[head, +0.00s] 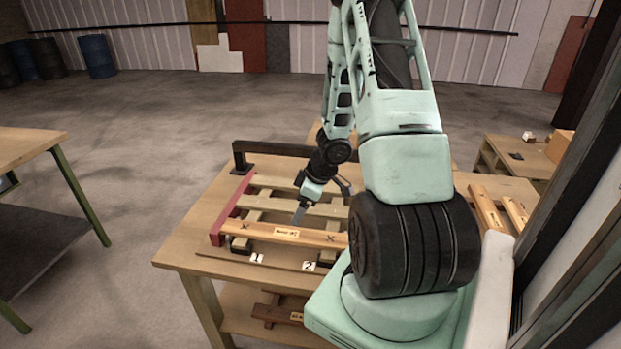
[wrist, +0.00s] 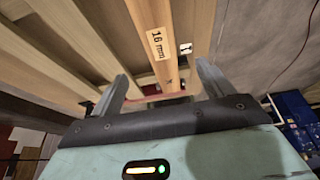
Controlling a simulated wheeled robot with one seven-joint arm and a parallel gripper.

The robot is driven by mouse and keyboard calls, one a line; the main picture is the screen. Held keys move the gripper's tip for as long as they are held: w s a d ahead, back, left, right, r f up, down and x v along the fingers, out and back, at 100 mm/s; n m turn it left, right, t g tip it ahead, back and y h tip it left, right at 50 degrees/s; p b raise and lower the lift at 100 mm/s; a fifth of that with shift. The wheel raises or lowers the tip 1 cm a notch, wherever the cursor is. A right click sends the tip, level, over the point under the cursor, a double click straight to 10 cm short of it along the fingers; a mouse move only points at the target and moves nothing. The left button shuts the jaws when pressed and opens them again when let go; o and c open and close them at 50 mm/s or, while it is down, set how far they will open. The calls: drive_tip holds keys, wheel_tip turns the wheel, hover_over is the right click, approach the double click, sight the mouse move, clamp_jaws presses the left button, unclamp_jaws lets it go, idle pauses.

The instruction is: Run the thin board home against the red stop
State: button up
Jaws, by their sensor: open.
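The thin board (head: 262,231) is an orange-brown strip with a label and dark X marks, lying across the front of the pallet-like frame. In the wrist view the thin board (wrist: 172,20) carries a "16 mm" label. The red stop (head: 234,207) is a red bar along the frame's left side. The board's left end is close to it; I cannot tell whether they touch. My gripper (head: 322,203) is open and tilted down above the frame, near the board's middle. In the wrist view the board runs between the spread fingers of my gripper (wrist: 163,70), with no grip visible.
Pale slats (head: 290,184) lie behind the board on the workbench (head: 185,248). A dark rail (head: 275,149) stands at the back. Number cards 1 (head: 257,258) and 2 (head: 309,267) lie in front. Other boards (head: 487,208) lie at the right. Open floor lies left of the bench.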

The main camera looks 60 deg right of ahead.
drive_tip(key=p+v, duration=0.2)
drive_tip(key=v, duration=0.5)
idle(0.4)
